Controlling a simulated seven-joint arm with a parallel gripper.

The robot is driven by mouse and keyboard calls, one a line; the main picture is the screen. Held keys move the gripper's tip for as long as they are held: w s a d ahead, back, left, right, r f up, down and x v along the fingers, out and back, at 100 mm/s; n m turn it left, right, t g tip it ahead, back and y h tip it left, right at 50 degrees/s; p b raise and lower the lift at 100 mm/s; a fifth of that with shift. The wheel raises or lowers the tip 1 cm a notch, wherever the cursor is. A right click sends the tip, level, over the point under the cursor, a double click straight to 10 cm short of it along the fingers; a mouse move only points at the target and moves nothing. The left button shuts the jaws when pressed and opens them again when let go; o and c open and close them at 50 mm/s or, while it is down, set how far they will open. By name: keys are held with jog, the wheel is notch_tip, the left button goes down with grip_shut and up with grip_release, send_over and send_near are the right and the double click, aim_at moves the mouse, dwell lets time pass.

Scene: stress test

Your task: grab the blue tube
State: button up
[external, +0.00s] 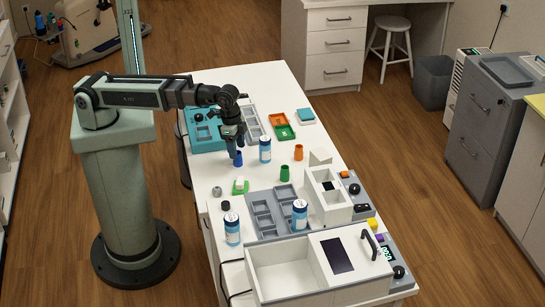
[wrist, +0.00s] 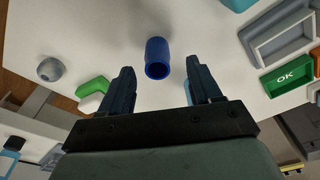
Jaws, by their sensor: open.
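My gripper is open, with a finger on either side of the tube in that view and clear space to each. Nothing is held. I cannot tell the exact height of the fingertips above the tube.
A blue-and-white can (external: 265,150) stands close to the right of the blue tube. A green tube (external: 285,173) and an orange tube (external: 299,152) stand farther right. A green piece with a white block (external: 239,186) and a grey ball (external: 217,191) lie nearer the front.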

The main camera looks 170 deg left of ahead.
jog(key=shift+w+a+f, duration=0.1)
jog(key=shift+w+f, duration=0.05)
jog(key=shift+f, duration=1.05)
jog(key=shift+w+a+f, duration=0.1)
jog(key=shift+w+f, duration=0.05)
jog(key=shift+f, duration=1)
jog(key=shift+c, duration=0.2)
jog(key=c, duration=1)
